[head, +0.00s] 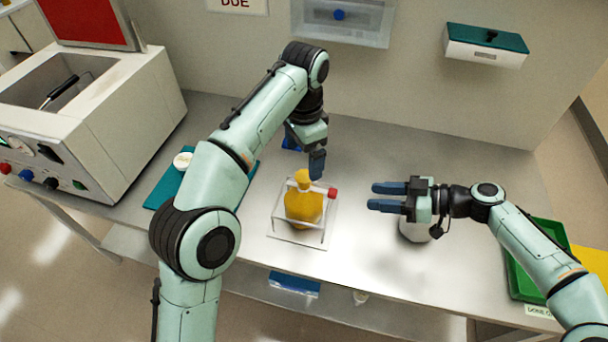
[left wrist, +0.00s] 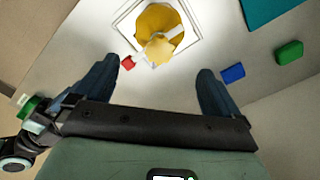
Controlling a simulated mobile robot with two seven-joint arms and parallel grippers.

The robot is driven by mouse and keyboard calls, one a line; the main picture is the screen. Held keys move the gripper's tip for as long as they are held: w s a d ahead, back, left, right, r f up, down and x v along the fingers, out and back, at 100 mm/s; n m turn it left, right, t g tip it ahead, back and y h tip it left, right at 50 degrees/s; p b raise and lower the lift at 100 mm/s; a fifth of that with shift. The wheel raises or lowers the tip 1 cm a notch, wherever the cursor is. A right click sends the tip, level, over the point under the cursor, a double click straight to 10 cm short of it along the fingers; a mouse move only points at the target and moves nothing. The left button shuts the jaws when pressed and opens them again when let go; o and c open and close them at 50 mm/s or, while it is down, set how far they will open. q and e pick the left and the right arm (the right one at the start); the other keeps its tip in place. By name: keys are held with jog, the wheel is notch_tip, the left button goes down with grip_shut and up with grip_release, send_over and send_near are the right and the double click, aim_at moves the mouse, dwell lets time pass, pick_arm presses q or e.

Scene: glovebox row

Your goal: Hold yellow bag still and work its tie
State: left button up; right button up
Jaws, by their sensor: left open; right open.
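The yellow bag (head: 303,208) stands upright with a gathered neck, inside a clear square-framed holder (head: 284,236) on the steel bench. In the left wrist view the bag (left wrist: 152,22) is at the top centre, with a pale band by its neck. A small red piece (head: 332,193) sits beside the neck; I cannot tell whether it belongs to the tie. My left gripper (head: 317,165) is open and empty, above and just behind the bag; its fingers (left wrist: 153,88) are spread in the left wrist view. My right gripper (head: 374,197) is open and empty, right of the bag, fingers pointing at it.
A white round object (head: 415,232) stands partly hidden under my right gripper. A teal mat (head: 160,196) with a white lid (head: 182,160) lies left, near a white machine (head: 110,110). A green tray (head: 528,275) is at the right. Blue (left wrist: 232,73) and green (left wrist: 288,53) blocks lie near my left gripper.

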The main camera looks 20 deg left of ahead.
aim_at(304, 187)
pick_arm(q)
notch_tip(304, 187, down, 12)
jog(key=shift+r, duration=0.2)
jog(key=shift+c, duration=0.3)
jog(key=shift+s, duration=0.1)
jog(key=c, duration=1.4)
